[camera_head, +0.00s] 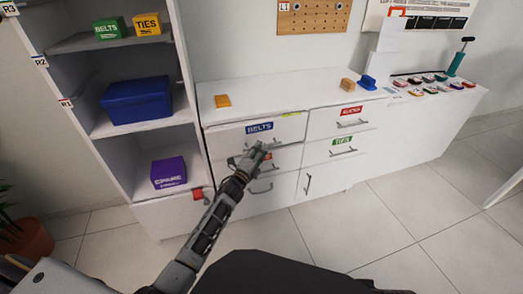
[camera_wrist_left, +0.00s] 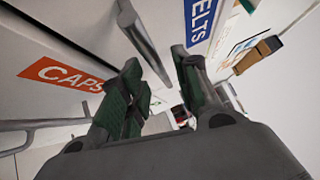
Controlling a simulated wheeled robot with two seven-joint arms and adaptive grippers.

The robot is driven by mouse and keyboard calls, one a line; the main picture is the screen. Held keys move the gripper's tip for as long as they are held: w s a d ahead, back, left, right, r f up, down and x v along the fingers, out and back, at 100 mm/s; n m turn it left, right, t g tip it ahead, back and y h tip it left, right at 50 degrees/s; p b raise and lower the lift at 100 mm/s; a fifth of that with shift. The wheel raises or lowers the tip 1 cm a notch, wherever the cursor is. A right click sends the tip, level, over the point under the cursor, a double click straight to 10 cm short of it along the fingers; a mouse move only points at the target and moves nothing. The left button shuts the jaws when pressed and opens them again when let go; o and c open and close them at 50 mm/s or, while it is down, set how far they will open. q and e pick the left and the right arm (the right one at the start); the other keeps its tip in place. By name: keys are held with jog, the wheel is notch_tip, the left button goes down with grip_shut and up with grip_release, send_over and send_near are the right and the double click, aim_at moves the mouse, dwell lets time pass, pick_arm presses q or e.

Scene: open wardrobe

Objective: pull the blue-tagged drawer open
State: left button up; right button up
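The blue-tagged drawer (camera_head: 225,137) is the top left drawer of the white cabinet; its blue label reads BELTS (camera_head: 260,127). My left gripper (camera_head: 258,149) is at the drawer's front, just below the label, and covers part of the handle. In the left wrist view the grey bar handle (camera_wrist_left: 143,38) runs toward the gap between the fingers of my left gripper (camera_wrist_left: 158,85), which stand apart. The blue label (camera_wrist_left: 201,20) shows beside it. I cannot tell whether the fingers touch the bar. My right gripper is not in view.
Below is a drawer with an orange CAPS label (camera_wrist_left: 62,74). Drawers with a red label (camera_head: 351,111) and a green TIES label (camera_head: 342,141) are to the right. Open shelves with a blue box (camera_head: 137,101) stand left. Floor (camera_head: 350,230) in front is clear.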

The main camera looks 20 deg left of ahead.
pick_arm(q)
jog(key=shift+w+d+r, duration=0.1)
jog(key=shift+w+d, duration=0.05)
jog(key=shift+w, duration=0.5)
grip_shut()
